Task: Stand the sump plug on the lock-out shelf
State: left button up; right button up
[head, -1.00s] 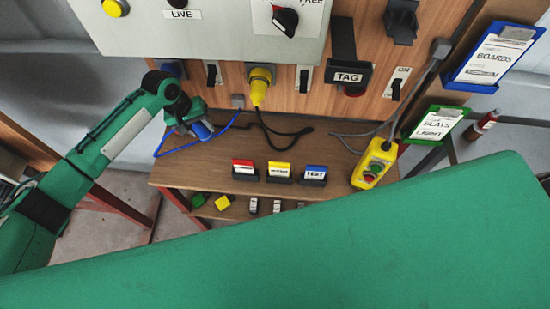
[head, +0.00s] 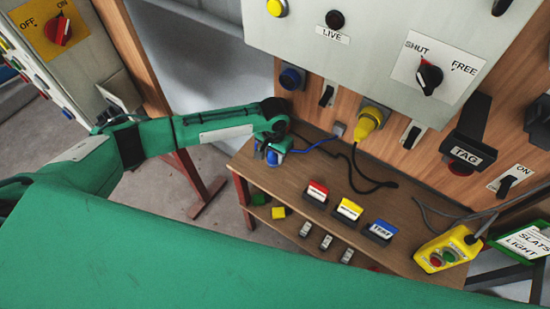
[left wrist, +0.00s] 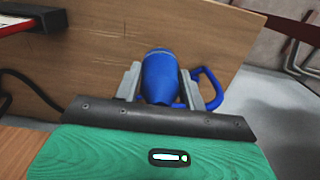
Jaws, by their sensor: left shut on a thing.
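My left gripper (head: 266,153) is shut on a blue plug (head: 273,158), which I take to be the sump plug. In the left wrist view the plug (left wrist: 160,78) sits between the two grey fingers (left wrist: 160,88), and its blue cable loops out on the right. In the head view the blue cable runs back to the panel's foot. The wooden shelf (head: 310,170) is under the panel, and the gripper is over or beside its left end. Whether the plug touches the shelf is unclear. My right gripper is out of view.
Red (head: 317,192), yellow (head: 348,210) and blue (head: 380,230) tag holders stand on the shelf. A yellow plug (head: 368,122) with a black cable is in the panel. A blue socket (head: 292,77) looks empty. A yellow pendant (head: 447,250) lies at the right end.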

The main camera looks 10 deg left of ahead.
aim_at(274, 160)
pick_arm(q)
jog(key=shift+f, duration=1.7)
jog(key=shift+f, duration=0.1)
jog(key=o, duration=1.3)
notch_tip(274, 160, up, 12)
jog(key=shift+r+b, duration=0.15)
jog(key=shift+b, duration=0.95)
